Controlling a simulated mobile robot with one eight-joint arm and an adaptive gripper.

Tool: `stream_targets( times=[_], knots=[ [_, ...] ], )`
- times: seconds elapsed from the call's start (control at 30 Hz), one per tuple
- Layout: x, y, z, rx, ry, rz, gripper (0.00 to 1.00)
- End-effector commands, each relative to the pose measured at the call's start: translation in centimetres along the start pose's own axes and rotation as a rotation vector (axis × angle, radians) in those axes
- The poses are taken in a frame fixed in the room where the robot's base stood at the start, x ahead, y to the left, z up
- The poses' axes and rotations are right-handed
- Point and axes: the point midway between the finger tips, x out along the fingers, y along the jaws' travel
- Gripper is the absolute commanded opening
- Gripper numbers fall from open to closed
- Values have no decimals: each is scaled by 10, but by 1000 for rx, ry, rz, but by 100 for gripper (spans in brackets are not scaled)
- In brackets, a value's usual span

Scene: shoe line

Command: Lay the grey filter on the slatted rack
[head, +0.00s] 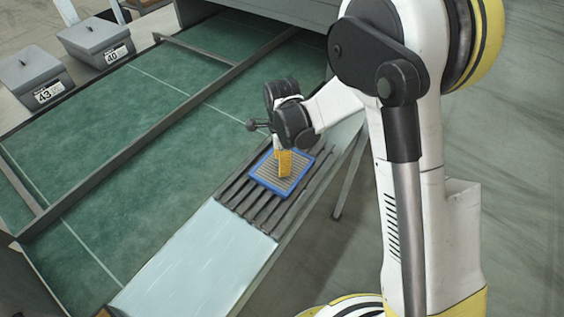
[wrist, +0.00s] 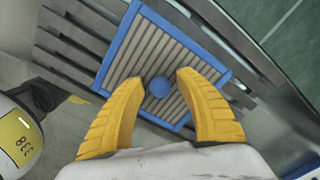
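The grey filter (head: 268,178) is a flat pleated panel in a blue frame, with a round blue knob (wrist: 160,87) at its middle. It lies over the dark slats of the slatted rack (head: 244,202), towards the rack's far end; in the wrist view bare slats (wrist: 75,45) show beside it. I cannot tell whether it rests fully on them. My gripper (head: 284,172) points down at the filter's middle. In the wrist view its yellow fingers (wrist: 164,80) stand on either side of the knob, with a gap showing at the right finger.
A pale smooth surface (head: 205,258) continues from the rack towards the front. A green belt (head: 125,135) with dark rails runs to the left. Grey lidded bins labelled 43 (head: 32,80) and 40 (head: 97,41) stand at the far left. Open floor lies to the right.

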Motion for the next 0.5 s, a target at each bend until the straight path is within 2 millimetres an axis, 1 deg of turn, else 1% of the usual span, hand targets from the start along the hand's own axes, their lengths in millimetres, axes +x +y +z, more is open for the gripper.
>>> stream_targets(
  times=[0.17, 0.27, 0.37, 0.5],
  knots=[
    [0, 0, 0, 0, 0, 0, 42],
    [-4, 0, 0, 0, 0, 0, 42],
    [-18, 0, 0, 0, 0, 0, 42],
    [-50, 0, 0, 0, 0, 0, 42]
  ],
)
